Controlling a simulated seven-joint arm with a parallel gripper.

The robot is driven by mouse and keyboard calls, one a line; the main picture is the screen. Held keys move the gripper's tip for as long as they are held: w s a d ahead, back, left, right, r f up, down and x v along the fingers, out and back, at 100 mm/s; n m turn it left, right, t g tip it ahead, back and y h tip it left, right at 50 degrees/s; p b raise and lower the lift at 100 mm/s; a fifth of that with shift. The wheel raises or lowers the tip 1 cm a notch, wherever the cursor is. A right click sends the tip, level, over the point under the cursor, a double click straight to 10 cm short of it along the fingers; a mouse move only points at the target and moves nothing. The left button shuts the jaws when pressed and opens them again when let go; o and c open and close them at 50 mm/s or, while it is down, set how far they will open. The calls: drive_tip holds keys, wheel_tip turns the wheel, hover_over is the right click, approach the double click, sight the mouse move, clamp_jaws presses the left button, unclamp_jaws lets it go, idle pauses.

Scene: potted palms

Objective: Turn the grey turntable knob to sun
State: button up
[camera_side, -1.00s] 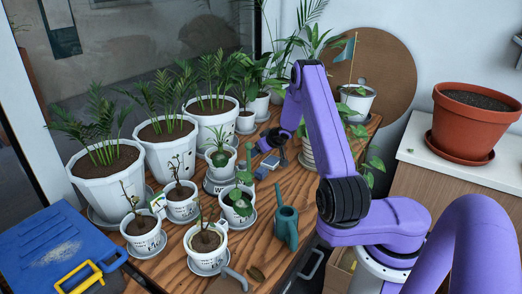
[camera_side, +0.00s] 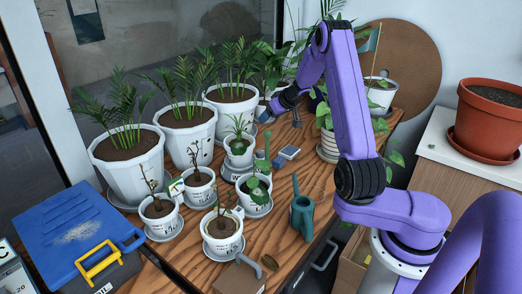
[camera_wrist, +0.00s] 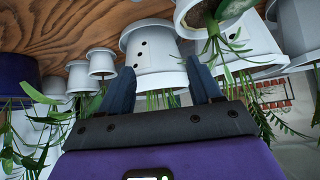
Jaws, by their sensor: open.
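A small white pot with a spiky plant (camera_side: 239,152) stands on a round pale base (camera_side: 233,175) with dark lettering, in the middle of the table in the side view. This base may be the turntable, but I cannot make out a grey knob or a sun mark. My gripper (camera_side: 280,117) is open and empty above the table, behind and right of that pot. In the wrist view my gripper's (camera_wrist: 162,88) two blue fingers are spread apart. A white pot with dark holes (camera_wrist: 152,52) shows beyond and between them; I cannot tell whether they touch it.
Large potted palms (camera_side: 188,130) stand along the window. Smaller labelled pots (camera_side: 222,232) stand in front. A green watering can (camera_side: 302,216) and a small grey box (camera_side: 289,152) are on the wooden table. A blue case (camera_side: 75,235) lies at left.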

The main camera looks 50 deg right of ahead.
sight(260, 151)
drive_tip(key=w+d+f+g, duration=0.1)
drive_tip(key=w+f, duration=0.2)
drive_tip(key=f, duration=0.4)
drive_tip(key=w+d+f+g, duration=0.1)
drive_tip(key=w+d+f, duration=0.1)
drive_tip(key=f, duration=0.5)
drive_tip(key=w+d+f+g, duration=0.2)
drive_tip(key=w+f, duration=0.2)
drive_tip(key=f, duration=0.3)
drive_tip(key=shift+d+m, duration=0.25)
drive_tip(key=shift+m, duration=0.05)
idle(0.4)
drive_tip(key=c, duration=1)
drive_tip(key=shift+c, duration=0.2)
drive_tip(key=shift+m+h, duration=0.3)
drive_tip(key=shift+m, duration=0.5)
